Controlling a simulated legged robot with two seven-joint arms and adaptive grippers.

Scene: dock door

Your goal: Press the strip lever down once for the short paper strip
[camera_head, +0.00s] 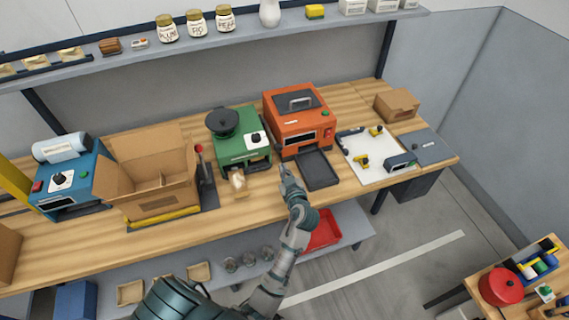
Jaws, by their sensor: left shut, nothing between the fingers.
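A dark upright lever with a red knob (200,150) stands on a dark base on the bench, between the open cardboard box and the green machine. No strip label is readable on it, and I cannot make out a paper strip. My left gripper (286,170) is shut and empty, at the bench's front edge near the black tray. It is well to the right of the lever and apart from it. My right gripper is not in view.
The orange machine (297,118) has a black tray (318,170) in front. The open cardboard box (155,205) stands close left of the lever. A blue machine (72,185) is farther left.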

